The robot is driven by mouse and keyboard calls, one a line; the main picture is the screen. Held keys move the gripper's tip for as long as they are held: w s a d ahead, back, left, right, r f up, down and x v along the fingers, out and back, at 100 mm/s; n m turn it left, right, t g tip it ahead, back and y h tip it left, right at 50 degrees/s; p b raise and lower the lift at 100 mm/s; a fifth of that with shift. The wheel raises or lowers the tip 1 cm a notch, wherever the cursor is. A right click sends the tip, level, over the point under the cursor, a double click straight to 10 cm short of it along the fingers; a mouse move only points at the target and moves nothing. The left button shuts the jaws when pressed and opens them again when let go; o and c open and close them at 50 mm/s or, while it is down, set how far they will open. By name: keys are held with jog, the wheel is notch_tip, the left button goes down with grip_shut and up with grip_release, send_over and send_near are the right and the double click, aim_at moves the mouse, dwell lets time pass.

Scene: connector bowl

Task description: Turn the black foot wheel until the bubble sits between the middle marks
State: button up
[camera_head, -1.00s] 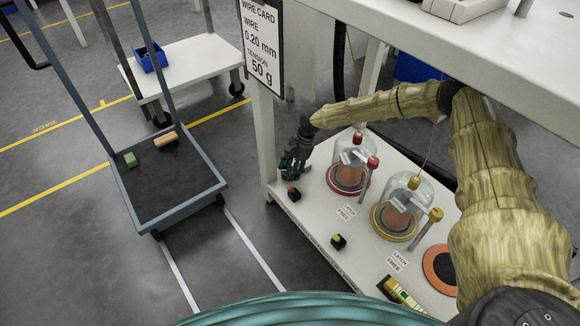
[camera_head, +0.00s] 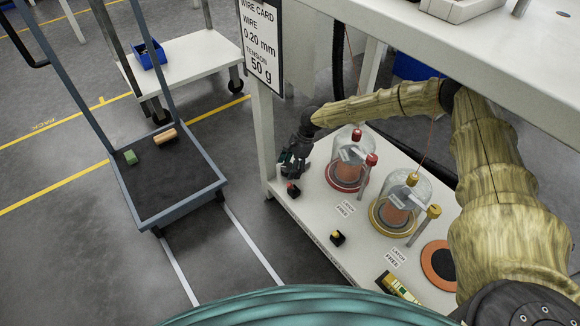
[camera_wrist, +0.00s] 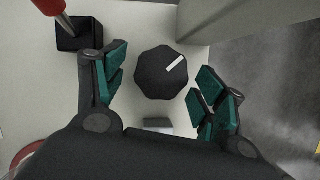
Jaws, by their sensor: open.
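The black foot wheel (camera_wrist: 163,73) is a faceted dark knob with a white pointer line aimed up and right in the wrist view. My gripper (camera_wrist: 161,88) is open, with one green-padded finger left of the wheel and one right of it, gaps on both sides. In the head view my gripper (camera_head: 293,160) is at the bench shelf's far left corner, and I cannot make out the wheel there. A yellow level with a greenish vial (camera_head: 402,289) lies at the shelf's front edge. Its bubble and marks are too small to read.
Two glass domes, one on a red base (camera_head: 345,178) and one on a yellow base (camera_head: 396,218), stand to the right. A small black block with a yellow top (camera_head: 338,238) is nearer.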

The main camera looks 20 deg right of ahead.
jog(key=v, duration=1.2)
jog(key=shift+w+a+f+n+g+p, duration=0.1)
jog(key=shift+w+a+n+g+p, duration=0.15)
jog(key=shift+n, duration=0.25)
jog(key=shift+w+a+f+n+g+p, duration=0.1)
jog(key=shift+w+a+n+g+p, duration=0.1)
jog(key=shift+n+p, duration=0.25)
jog(key=a+f+b, duration=0.1)
jog(key=f, duration=0.2)
jog(key=s+a+f+n+b, duration=0.1)
jog(key=a+f, duration=0.1)
jog(key=f, duration=0.2)
jog(key=a+f+n+b, duration=0.1)
jog(key=f, duration=0.2)
jog(key=shift+s+a+f+n+g+h, duration=0.15)
jog(key=shift+s+f+n+g+h, duration=0.1)
jog(key=shift+f+g+h, duration=0.1)
jog(key=c, duration=1)
jog(key=shift+c, duration=0.2)
